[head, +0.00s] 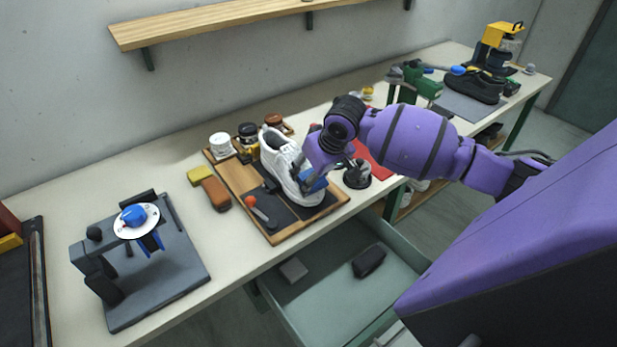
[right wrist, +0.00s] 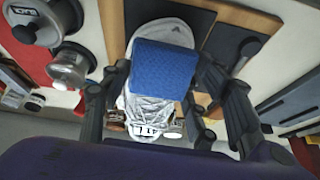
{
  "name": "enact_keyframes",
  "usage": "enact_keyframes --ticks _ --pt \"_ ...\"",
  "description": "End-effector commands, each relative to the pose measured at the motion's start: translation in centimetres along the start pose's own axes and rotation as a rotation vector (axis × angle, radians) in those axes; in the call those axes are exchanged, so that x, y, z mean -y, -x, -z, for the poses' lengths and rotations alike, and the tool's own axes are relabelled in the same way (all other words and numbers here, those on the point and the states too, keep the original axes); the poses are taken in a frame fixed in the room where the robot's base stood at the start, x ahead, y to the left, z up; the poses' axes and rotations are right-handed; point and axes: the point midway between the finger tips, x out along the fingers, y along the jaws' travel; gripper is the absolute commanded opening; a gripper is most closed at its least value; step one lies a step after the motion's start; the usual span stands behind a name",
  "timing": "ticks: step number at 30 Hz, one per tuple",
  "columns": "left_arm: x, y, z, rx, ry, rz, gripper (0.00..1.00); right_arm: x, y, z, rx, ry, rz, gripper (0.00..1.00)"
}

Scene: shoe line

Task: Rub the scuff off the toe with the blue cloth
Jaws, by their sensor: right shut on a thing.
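A white shoe (head: 280,158) sits on a dark mat on a wooden board (head: 236,180), its toe toward the front right. My right gripper (head: 312,180) is at the toe, coming from the right, and is shut on the blue cloth (head: 314,186). In the right wrist view the blue cloth (right wrist: 164,70) lies between the fingers of the gripper (right wrist: 165,85), over the white shoe (right wrist: 150,108). The cloth covers part of the toe, and no scuff can be made out. Whether the cloth presses on the toe is hard to tell. My left gripper is not in view.
Beside the shoe are an orange-tipped tool (head: 250,201), a brown brush (head: 216,193), a yellow sponge (head: 200,174) and jars (head: 220,145). A dark metal pot (head: 357,174) stands close right of the gripper. A grey fixture (head: 140,260) stands at left. An open drawer (head: 330,285) juts out below.

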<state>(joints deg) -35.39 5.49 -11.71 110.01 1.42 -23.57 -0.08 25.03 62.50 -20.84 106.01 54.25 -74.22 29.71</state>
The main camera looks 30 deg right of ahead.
Motion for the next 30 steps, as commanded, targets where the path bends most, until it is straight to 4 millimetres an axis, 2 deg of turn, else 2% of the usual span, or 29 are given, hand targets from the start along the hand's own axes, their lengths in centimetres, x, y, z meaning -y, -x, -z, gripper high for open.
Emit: enact_keyframes --ticks 15,20,30 --pt "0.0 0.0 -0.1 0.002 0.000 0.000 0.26 -3.1 -0.3 0.1 -0.001 -0.001 0.001 0.35" --pt "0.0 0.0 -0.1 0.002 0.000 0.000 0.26 -2.6 -0.3 0.1 0.000 0.000 0.001 0.35" --pt "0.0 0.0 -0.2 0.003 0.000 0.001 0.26 0.1 -0.3 0.0 0.000 0.001 0.002 0.35"
